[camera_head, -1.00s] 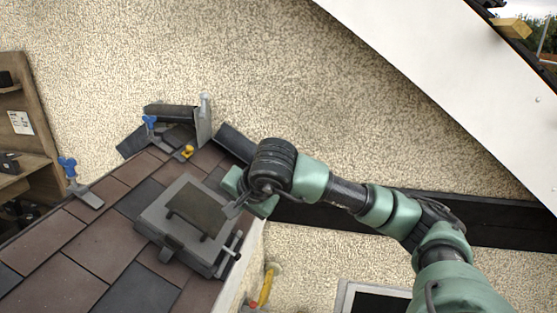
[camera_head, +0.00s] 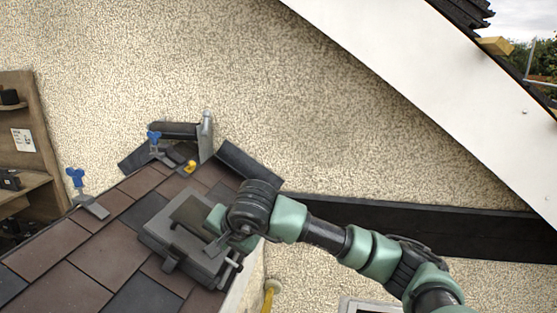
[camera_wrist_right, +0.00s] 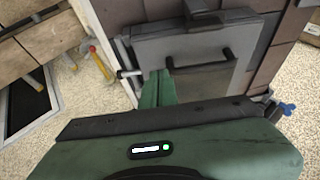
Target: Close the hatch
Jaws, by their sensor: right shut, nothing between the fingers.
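The hatch (camera_head: 157,236) is a grey square frame with a darker panel, set in the brown and slate roof tiles. In the right wrist view the hatch (camera_wrist_right: 190,47) shows a flat grey face with a dark bar-shaped handle (camera_wrist_right: 198,55). I cannot tell how far its lid is raised. My right gripper (camera_head: 212,218) is over the right part of the hatch, partly covering it. In the right wrist view the gripper (camera_wrist_right: 159,82) is shut and empty, its tips at the hatch's edge beside the handle. Contact is unclear. My left gripper is not in view.
Blue-handled clamps (camera_head: 76,180) stand on the roof's left edge. Dark ridge pieces and a grey bracket (camera_head: 206,138) are at the top, against the rough wall. A wooden shelf (camera_head: 45,150) stands left. A dark beam (camera_head: 400,225) runs along the wall.

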